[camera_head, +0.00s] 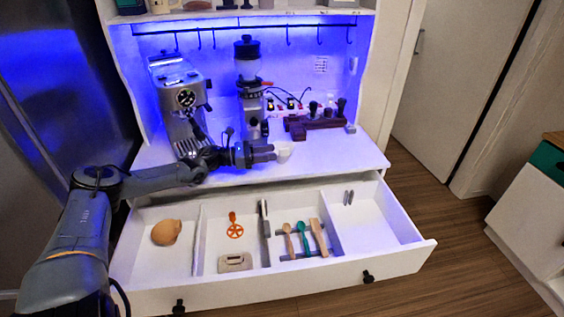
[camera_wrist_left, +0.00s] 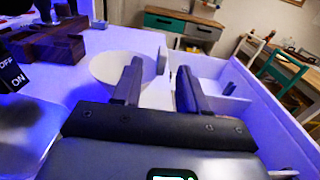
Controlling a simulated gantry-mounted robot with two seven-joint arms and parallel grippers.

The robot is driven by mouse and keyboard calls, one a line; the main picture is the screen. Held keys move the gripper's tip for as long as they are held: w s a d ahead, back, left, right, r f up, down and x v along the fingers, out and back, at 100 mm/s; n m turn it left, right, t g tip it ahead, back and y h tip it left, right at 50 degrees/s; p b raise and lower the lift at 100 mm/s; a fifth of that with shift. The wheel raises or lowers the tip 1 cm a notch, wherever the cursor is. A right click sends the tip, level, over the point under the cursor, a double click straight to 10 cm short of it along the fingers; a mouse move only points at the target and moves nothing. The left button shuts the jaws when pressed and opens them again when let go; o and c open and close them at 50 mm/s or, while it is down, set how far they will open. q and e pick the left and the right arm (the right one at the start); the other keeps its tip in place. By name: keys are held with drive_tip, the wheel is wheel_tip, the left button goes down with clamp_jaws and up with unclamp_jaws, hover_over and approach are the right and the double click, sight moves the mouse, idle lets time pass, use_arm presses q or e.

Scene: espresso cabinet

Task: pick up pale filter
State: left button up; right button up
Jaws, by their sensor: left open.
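The pale filter (camera_head: 284,152) is a small whitish cup-like piece on the white counter, near its front edge. In the left wrist view it is a wide pale bowl (camera_wrist_left: 108,68) with a small upright tab on its right side. My left gripper (camera_head: 270,153) is just left of it in the head view, low over the counter. In the left wrist view the gripper (camera_wrist_left: 158,82) is open. One finger covers part of the bowl, and the tab shows between the fingers. I cannot tell whether a finger touches it. My right gripper is not in view.
An espresso machine (camera_head: 183,98) and a grinder (camera_head: 248,88) stand behind my left gripper. A dark wooden stand (camera_head: 315,124) is behind the filter. The open drawer (camera_head: 335,269) below holds spoons, a brush and other tools. The counter right of the filter is clear.

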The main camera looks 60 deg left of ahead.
sight(284, 156)
use_arm(q)
drive_tip(key=shift+b+x, duration=1.45)
drive_tip(key=shift+x, duration=0.6)
drive_tip(key=shift+b+x, duration=0.45)
drive_tip(key=shift+x, duration=0.3)
drive_tip(key=shift+d, duration=0.15)
clamp_jaws()
